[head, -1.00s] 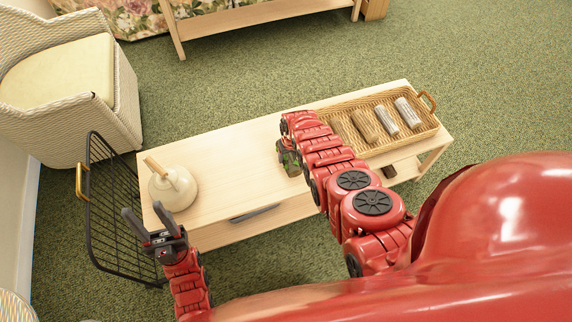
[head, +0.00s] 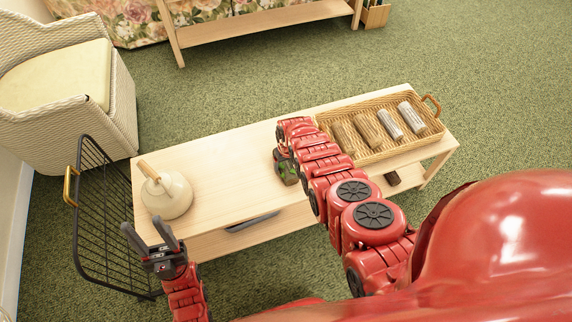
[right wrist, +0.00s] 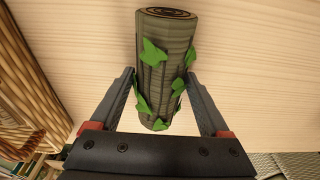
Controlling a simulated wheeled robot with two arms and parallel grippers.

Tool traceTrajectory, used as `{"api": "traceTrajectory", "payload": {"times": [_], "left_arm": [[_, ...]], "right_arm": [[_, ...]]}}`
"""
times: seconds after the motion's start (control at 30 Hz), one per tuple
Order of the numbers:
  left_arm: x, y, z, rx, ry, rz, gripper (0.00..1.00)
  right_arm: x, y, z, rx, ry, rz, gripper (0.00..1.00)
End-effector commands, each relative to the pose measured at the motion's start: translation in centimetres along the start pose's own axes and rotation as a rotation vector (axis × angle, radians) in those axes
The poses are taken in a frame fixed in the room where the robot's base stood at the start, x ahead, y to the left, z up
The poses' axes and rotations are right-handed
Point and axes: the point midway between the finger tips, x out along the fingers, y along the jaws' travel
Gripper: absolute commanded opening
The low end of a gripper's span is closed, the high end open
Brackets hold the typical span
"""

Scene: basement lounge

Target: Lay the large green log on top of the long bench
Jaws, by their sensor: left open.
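The long bench (head: 235,165) is pale wood and stands in the middle of the head view. The large green log (head: 287,172) shows small and dark at its front edge, partly hidden by my right arm. In the right wrist view the log (right wrist: 165,70) is brown bark with green leaves, its ringed end facing away from me. My right gripper (right wrist: 165,85) is shut on it, a finger on each side, with pale wood behind. I cannot tell whether the log touches the bench. My left gripper (head: 152,238) is open and empty at the bench's left front corner.
A cream kettle (head: 167,194) stands on the bench's left end. A wicker tray (head: 345,118) with several logs fills the right end. A black wire rack (head: 105,215) stands left of the bench.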

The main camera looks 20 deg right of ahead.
Motion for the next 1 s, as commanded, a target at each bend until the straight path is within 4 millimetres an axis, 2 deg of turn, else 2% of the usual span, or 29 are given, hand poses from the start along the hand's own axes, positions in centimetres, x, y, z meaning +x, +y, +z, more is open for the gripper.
{"api": "traceTrajectory", "payload": {"times": [0.03,0.07,0.1,0.33,0.47,0.57,0.87,1.0], "left_arm": [[0.0,0.0,0.0,0.0,0.0,0.0,0.5],[0.0,0.0,0.0,0.0,0.0,0.0,0.5],[0.0,0.0,0.0,0.0,0.0,0.0,0.5],[0.1,0.0,0.0,0.0,0.0,0.0,0.5],[0.9,0.0,-0.1,0.0,0.0,0.0,0.5],[2.4,-0.1,-0.4,0.0,0.0,0.0,0.5],[8.7,-0.4,-1.5,0.0,0.0,0.0,0.5],[10.5,-0.5,-1.8,0.0,0.0,0.0,0.5]], "right_arm": [[-0.1,0.0,0.0,0.0,0.0,0.0,0.91],[-0.1,0.0,0.0,0.0,0.0,0.0,0.96],[-0.1,0.0,0.0,0.0,0.0,0.0,0.98],[-0.1,0.0,0.0,0.0,0.0,0.0,0.98],[-0.8,0.0,-0.1,0.0,0.0,0.0,0.98],[-2.1,0.0,-0.2,0.0,0.0,0.0,0.98],[-7.6,-0.1,-0.3,-0.001,0.0,0.0,0.98],[-9.5,-0.1,-0.2,-0.001,-0.002,0.0,0.98]]}}
